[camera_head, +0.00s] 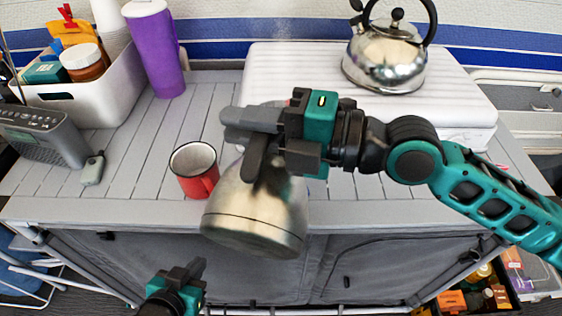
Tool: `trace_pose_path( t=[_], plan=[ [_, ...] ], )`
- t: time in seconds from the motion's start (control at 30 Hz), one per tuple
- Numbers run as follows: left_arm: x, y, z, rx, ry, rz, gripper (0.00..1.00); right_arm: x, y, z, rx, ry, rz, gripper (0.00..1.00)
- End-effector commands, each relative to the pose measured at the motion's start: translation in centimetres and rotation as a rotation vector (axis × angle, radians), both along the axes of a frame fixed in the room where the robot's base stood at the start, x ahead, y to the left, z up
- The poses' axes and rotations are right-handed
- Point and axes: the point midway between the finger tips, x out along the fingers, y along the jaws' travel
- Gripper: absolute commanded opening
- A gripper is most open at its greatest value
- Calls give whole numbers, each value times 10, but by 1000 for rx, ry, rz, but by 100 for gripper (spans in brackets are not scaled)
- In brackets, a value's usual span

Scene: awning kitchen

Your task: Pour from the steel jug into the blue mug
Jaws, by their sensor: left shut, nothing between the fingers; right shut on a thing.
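The steel jug (252,213) is held in my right gripper (248,145), which is shut on it. The jug is tilted, with its round base toward me and out past the table's front edge; its mouth is hidden behind the gripper. A red enamel mug (206,183) with a dark rim and pale inside stands upright on the slatted table, just left of the jug. Its handle is on the right side. I see no blue mug. My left gripper (195,270) is shut and empty, low in front of the table.
A kettle (385,58) stands on a white ribbed box (285,75) at the back. A purple tumbler (157,55), a white bin (120,92), a radio (45,138) and a small grey device (92,170) occupy the left. The tabletop between the device and mug is clear.

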Motion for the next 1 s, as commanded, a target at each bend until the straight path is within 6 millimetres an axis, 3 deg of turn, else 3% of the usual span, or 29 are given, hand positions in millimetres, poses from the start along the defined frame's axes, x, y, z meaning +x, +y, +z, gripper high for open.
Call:
trace_pose_path(
  t=[1.0],
  plan=[
    [5, -3, 1, -8, -14, -3, 0, 7, -1, 6, 18, 46, 0, 0]
  ],
)
